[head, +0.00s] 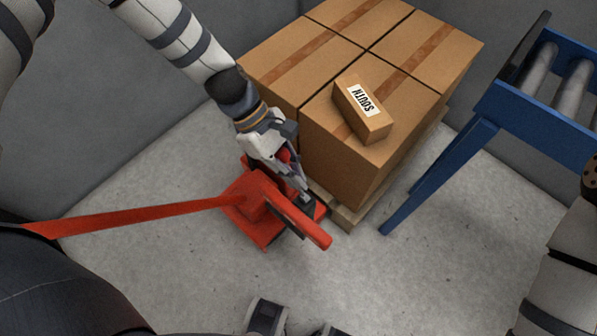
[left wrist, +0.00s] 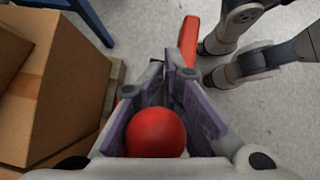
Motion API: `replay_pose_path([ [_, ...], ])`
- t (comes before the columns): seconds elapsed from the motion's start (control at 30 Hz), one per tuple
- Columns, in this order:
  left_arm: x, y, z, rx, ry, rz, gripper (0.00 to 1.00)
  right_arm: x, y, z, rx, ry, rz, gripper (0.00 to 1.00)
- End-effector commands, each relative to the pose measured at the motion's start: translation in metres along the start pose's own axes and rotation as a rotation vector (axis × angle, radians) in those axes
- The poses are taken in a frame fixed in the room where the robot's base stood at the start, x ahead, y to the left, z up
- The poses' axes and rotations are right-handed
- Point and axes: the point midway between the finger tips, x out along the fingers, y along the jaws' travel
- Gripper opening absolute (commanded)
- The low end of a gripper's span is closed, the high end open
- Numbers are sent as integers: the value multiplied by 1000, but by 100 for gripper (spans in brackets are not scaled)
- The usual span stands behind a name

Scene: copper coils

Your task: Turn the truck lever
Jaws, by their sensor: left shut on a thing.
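The red truck (head: 262,198) stands on the floor against the pallet, its long red bar (head: 140,216) reaching left and a shorter red arm (head: 305,226) pointing to the lower right. My left gripper (head: 301,190) reaches down over the truck beside the boxes. The lever's round red knob (left wrist: 156,132) sits between its fingers, close to the palm, in the left wrist view. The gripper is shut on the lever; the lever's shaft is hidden. My right arm shows at the right edge of the head view, but its gripper does not.
Large cardboard boxes (head: 350,160) stand on a wooden pallet (head: 347,217), close beside my left gripper. A small box labelled SOUTH (head: 375,122) lies on top. A blue roller conveyor (head: 540,120) stands at the right.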

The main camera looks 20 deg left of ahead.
Motion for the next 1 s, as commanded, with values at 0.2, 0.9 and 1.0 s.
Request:
replay_pose_path([
  [0.2, -4, 5, -7, 1, 18, 19, 0, -1, 0, 0, 0, 1, 0, 40],
  [0.9, -47, 4, -3, 1, 11, 16, 27, 0, 0, 0, 0, 1, 0, 40],
  [1.0, -75, 4, -3, 1, 11, 17, 27, 0, 0, 0, 0, 1, 0, 40],
])
